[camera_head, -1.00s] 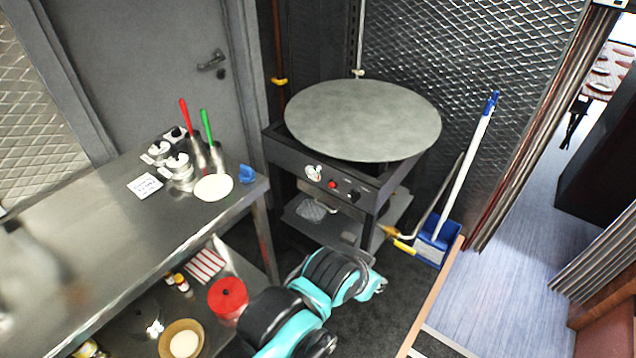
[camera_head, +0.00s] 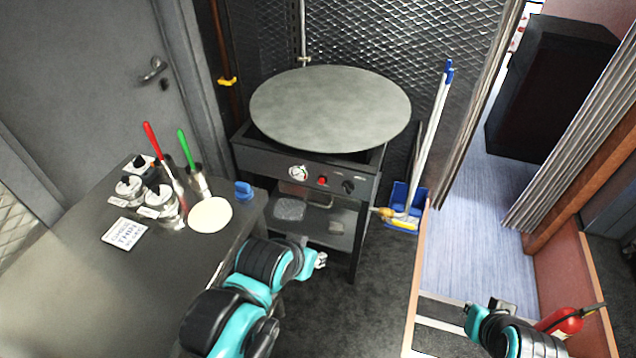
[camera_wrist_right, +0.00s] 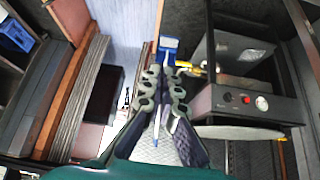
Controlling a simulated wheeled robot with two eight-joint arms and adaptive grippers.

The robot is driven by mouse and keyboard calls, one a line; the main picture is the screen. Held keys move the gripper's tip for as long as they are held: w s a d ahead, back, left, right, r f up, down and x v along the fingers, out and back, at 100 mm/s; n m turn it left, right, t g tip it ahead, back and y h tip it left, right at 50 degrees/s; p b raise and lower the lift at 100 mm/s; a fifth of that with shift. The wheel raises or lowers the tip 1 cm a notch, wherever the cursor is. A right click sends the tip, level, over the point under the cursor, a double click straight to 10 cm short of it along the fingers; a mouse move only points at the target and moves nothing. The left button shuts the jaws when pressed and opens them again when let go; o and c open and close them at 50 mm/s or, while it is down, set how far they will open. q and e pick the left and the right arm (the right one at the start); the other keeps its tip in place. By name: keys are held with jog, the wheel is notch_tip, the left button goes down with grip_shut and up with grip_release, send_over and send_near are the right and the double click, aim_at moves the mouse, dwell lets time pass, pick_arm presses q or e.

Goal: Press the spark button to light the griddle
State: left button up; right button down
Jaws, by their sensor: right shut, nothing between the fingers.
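The griddle (camera_head: 330,108) is a round grey plate on a dark stand. Its front panel bears a red button (camera_head: 322,181) between a white dial (camera_head: 298,172) and a black knob (camera_head: 348,187). In the right wrist view the panel appears upside down, with the red button (camera_wrist_right: 245,98) to the right of the fingers. My right gripper (camera_wrist_right: 162,75) is shut and empty, apart from the panel. In the head view my right arm shows at the bottom right. My left arm reaches up in front of the counter; its gripper (camera_head: 320,260) is mostly hidden and its jaws are unclear.
A steel counter (camera_head: 60,270) on the left holds shakers, red- and green-handled tools and a pale disc (camera_head: 210,215). A blue dustpan (camera_head: 405,205) and broom stand right of the griddle. A low partition (camera_head: 415,290) and a red extinguisher (camera_head: 562,321) are at right. Dark floor before the griddle is free.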

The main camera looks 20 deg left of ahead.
jog(key=w+a+n+t+y, duration=0.2)
jog(key=w+a+n+y, duration=0.15)
jog(key=w+a, duration=1.7)
jog(key=w+a+f+n+y, duration=0.1)
jog(key=w+a+f+y, duration=0.1)
jog(key=a+f, duration=0.7)
jog(key=w+a+f+n+y+b, duration=0.1)
jog(key=w+a+f+y, duration=0.1)
jog(key=a+f, duration=0.7)
jog(key=a, duration=0.7)
jog(key=shift+w+a+f+y, duration=0.2)
jog(key=shift+w+a+y, duration=0.05)
jog(key=shift+w+y, duration=0.1)
